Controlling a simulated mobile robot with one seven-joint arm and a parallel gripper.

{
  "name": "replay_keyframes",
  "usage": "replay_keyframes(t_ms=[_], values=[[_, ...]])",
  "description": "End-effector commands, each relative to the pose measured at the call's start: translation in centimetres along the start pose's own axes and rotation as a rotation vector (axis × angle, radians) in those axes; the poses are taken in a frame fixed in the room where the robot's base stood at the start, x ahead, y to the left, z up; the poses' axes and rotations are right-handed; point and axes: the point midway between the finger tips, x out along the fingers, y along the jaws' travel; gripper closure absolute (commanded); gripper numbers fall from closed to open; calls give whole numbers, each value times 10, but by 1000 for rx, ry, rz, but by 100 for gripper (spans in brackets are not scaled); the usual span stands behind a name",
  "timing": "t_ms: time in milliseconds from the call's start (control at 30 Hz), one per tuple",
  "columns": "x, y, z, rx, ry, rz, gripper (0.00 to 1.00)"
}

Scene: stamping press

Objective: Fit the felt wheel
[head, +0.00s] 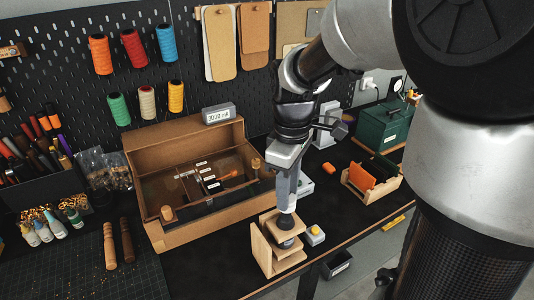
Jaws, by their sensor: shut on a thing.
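My gripper (287,207) points down over a small wooden stand (264,252) at the table's front edge. It is shut on a dark round piece (286,222) at the stand's top; I cannot tell whether this is the felt wheel or a knob of the stand. A greyish round part shows just below it, between the wooden plates, partly hidden. The open brown case (190,228) stands left of the stand. Inside are a metal tool (187,173), small white labels and an orange-handled tool (229,176). No felt wheel can be made out clearly.
A small grey box with a yellow button (315,235) stands right of the wooden stand. A wooden rack (371,181) with orange and green pieces and a green box (384,125) are farther right. Two wooden handles (109,246) lie left. A pegboard (60,85) with thread spools closes the back.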

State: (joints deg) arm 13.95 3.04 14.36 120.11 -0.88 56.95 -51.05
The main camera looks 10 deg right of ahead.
Motion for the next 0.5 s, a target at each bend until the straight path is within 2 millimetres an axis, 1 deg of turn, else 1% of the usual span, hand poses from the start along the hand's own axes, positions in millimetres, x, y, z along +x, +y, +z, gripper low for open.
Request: replay_keyframes(t_ms=[200, 400, 433, 500], values=[[8, 0, 0, 0, 0, 0, 90], [10, 0, 0, 0, 0, 0, 90], [10, 0, 0, 0, 0, 0, 64], [10, 0, 0, 0, 0, 0, 52]])
